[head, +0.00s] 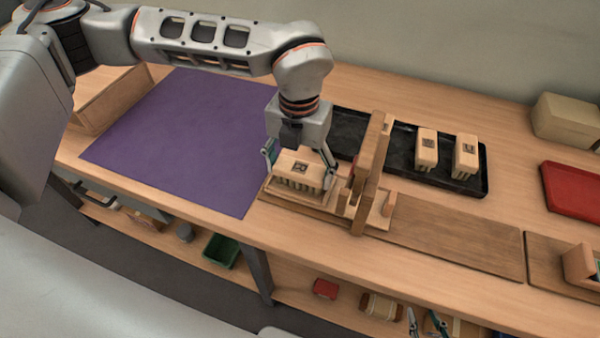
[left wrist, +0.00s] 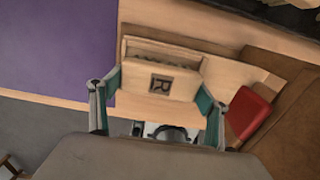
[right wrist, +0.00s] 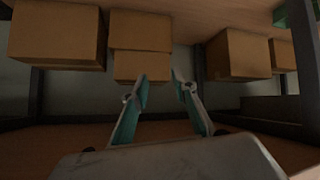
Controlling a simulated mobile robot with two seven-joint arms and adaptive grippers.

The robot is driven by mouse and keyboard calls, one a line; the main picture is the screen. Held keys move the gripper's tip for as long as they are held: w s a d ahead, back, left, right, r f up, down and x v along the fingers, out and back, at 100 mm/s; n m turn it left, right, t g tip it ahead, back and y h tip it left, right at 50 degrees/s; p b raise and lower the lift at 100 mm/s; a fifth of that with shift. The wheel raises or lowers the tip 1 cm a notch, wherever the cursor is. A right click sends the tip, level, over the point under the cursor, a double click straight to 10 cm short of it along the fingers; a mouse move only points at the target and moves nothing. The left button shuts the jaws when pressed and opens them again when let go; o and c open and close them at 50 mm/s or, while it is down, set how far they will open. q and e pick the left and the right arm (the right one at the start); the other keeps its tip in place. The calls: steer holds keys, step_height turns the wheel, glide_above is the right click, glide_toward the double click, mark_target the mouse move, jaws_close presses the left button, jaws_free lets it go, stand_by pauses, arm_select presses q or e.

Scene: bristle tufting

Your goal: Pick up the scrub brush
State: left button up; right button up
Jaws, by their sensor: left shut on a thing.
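The scrub brush (head: 300,172) is a pale wooden block with a dark square mark on top and bristle tufts along its lower side. My left gripper (head: 300,160) is shut on it, one finger at each end, over a wooden board left of the upright wooden frame. In the left wrist view the brush (left wrist: 162,80) sits between the teal fingers, its mark reading like an R. I cannot tell whether it touches the board. My right gripper (right wrist: 160,80) is open and empty below the tabletop, facing boxes; its fingertips also show low in the head view (head: 425,322).
An upright wooden frame (head: 372,172) stands right beside the left gripper. Two similar brushes (head: 427,148) (head: 466,152) stand on a black tray (head: 400,172) behind it. A purple mat (head: 185,140) lies clear at left. A red tray (head: 572,190) is far right.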

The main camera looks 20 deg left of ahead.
mark_target(299, 168)
arm_select(q)
steer(key=shift+r, duration=0.1)
arm_select(e)
steer(key=shift+s, duration=0.1)
arm_select(q)
step_height(299, 168, up, 20)
steer(key=p, duration=0.2)
arm_select(e)
steer(key=shift+s+a+r, duration=0.2)
steer(key=shift+a+r, duration=0.1)
steer(key=shift+r, duration=0.35)
